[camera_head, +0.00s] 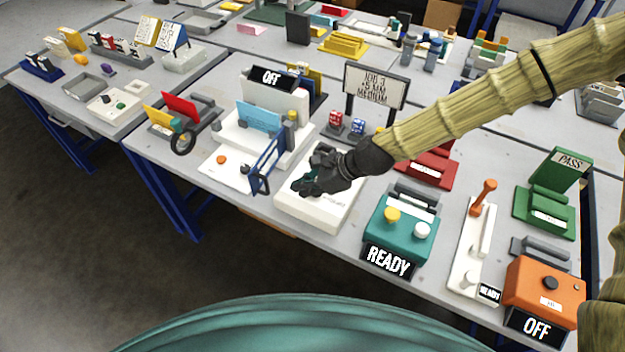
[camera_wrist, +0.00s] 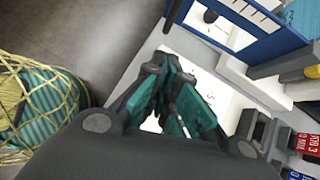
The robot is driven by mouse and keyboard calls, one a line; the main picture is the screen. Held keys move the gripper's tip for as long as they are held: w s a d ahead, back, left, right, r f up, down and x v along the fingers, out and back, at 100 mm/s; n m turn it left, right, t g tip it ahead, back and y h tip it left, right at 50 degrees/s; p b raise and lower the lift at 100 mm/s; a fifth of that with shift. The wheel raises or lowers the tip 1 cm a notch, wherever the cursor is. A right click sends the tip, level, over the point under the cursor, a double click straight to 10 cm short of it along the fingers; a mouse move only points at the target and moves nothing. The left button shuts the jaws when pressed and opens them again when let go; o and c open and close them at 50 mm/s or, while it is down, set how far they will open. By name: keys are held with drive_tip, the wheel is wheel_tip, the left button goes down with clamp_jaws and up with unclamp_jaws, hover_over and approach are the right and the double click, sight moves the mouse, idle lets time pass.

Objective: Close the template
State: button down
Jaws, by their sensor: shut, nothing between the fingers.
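The pen plotter (camera_head: 232,166) is a white machine with a light blue panel and a black sign reading OFF. A dark blue open frame, which looks like the template (camera_head: 267,166), stands raised at its right side. In the wrist view the blue frame (camera_wrist: 232,43) is at the top, with a pale opening. My gripper (camera_head: 305,187) is shut and empty, just right of the frame and over a white slab. Its teal fingers also show together in the wrist view (camera_wrist: 178,100). The gap to the frame is hard to judge.
The white slab (camera_head: 318,215) lies below my gripper. Behind it are red and blue dice and a sign (camera_head: 375,84) reading JOB 3, +5 MM, MEDIUM. A teal READY box (camera_head: 400,222) stands to the right. The floor is open left of the table.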

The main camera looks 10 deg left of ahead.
drive_tip(key=a, duration=0.1)
drive_tip(key=a+f+p, duration=0.1)
drive_tip(key=a+p, duration=0.1)
drive_tip(key=a, duration=0.1)
drive_tip(key=shift+w+a+f, duration=0.1)
drive_tip(key=shift+f, duration=0.2)
drive_tip(key=shift+w+a+f, duration=0.1)
drive_tip(key=shift+a+f, duration=0.05)
drive_tip(key=shift+a, duration=0.55)
drive_tip(key=shift+a, duration=0.1)
